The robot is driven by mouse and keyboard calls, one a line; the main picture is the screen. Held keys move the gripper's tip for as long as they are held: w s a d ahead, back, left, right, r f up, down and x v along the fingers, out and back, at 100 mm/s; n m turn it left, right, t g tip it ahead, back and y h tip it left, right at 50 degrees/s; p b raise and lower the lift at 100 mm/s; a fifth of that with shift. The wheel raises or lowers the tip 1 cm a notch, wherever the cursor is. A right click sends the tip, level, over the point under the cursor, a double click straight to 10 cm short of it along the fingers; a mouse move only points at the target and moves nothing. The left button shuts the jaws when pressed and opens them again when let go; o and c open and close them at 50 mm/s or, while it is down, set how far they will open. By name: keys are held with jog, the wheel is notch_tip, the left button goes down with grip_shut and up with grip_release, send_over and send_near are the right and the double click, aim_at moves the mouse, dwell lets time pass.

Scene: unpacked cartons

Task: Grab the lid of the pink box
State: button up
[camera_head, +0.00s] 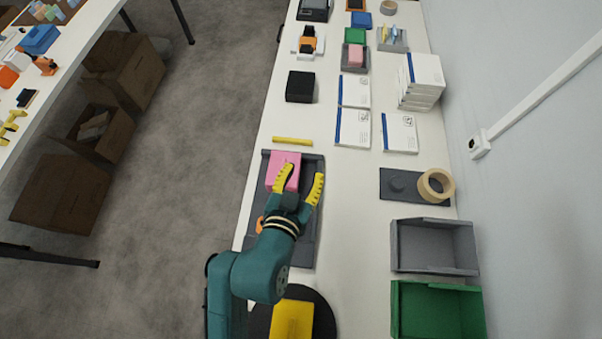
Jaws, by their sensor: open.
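The pink box (293,160) sits in the far part of a dark grey tray (312,166) on the long white table. Its top is plain pink, and I cannot make out a seam between lid and body. My gripper (303,179) has two yellow fingers spread apart, with nothing between them. The left finger overlaps the right part of the pink box in the picture, and the right finger is to the right of it. I cannot tell whether a finger touches the box. My arm hides part of the tray.
A yellow bar (292,141) lies just beyond the tray, with a black box (300,87) farther back. To the right are a tape roll (436,185), a grey bin (436,222) and a green bin (412,288). The table is clear between tray and bins.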

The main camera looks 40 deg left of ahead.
jog(key=s+a+f+n+g+y+b, duration=0.1)
jog(key=s+a+f+b, duration=0.15)
jog(key=f, duration=0.45)
jog(key=s+a+f+n+g+b, duration=0.1)
jog(key=s+a+f+n+b, duration=0.1)
jog(key=s+f, duration=0.3)
jog(key=b, duration=0.2)
send_near(283, 166)
jog(key=x, duration=0.4)
jog(key=b+x, duration=0.1)
jog(key=x, duration=0.4)
jog(key=shift+w+a+f+b, duration=0.15)
jog(key=shift+w+f+b, duration=0.1)
jog(key=shift+b, duration=0.05)
jog(key=shift+c, duration=0.2)
grip_shut()
